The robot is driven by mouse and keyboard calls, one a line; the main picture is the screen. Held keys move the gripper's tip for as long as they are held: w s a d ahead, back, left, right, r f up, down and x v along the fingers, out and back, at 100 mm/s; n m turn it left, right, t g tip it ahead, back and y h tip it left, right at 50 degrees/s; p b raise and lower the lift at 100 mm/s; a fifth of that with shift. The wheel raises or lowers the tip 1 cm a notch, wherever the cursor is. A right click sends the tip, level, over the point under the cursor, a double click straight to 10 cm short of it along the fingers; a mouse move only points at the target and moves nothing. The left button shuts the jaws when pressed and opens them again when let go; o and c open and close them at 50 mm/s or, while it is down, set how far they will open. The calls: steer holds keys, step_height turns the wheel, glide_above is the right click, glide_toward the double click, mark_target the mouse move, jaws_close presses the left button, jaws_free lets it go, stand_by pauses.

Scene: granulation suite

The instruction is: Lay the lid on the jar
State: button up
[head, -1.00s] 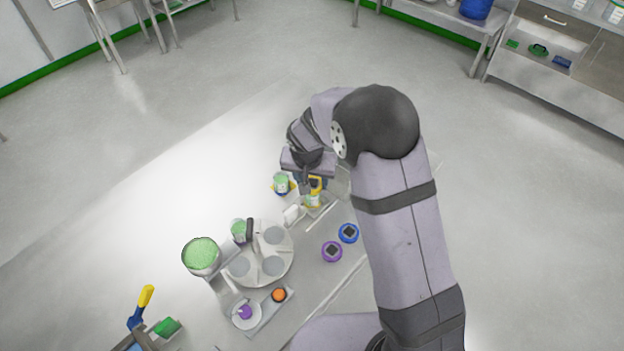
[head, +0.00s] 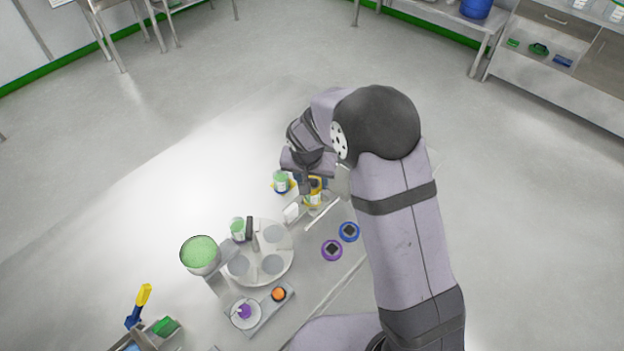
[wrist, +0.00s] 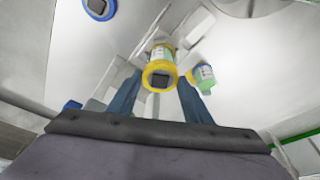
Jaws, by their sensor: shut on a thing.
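The yellow lid (wrist: 159,76) with a dark square knob is between the fingertips of my gripper (wrist: 160,80) in the wrist view. My gripper (head: 310,184) is shut on it and points down. The jar (wrist: 162,53), with a pale green and white side and a yellow ring at its foot, stands directly under the lid. In the head view the jar (head: 313,201) is partly hidden by the gripper and lid. The lid lines up closely with the jar's top; whether it touches the rim I cannot tell.
A second jar (head: 281,183) with green contents stands close by on the left. A blue lid (head: 349,232) and a purple lid (head: 331,250) lie on the table to the right. A round turntable (head: 285,258) and a green-filled hopper (head: 200,252) stand nearer.

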mark_target(312, 184)
steer(key=shift+f+b, duration=0.4)
steer(key=shift+b, duration=0.25)
stand_by(0.7)
stand_by(0.3)
steer(key=o, duration=1.4)
steer(key=shift+r, duration=0.1)
steer(key=shift+r+p, duration=2.75)
steer(key=shift+r, duration=1.2)
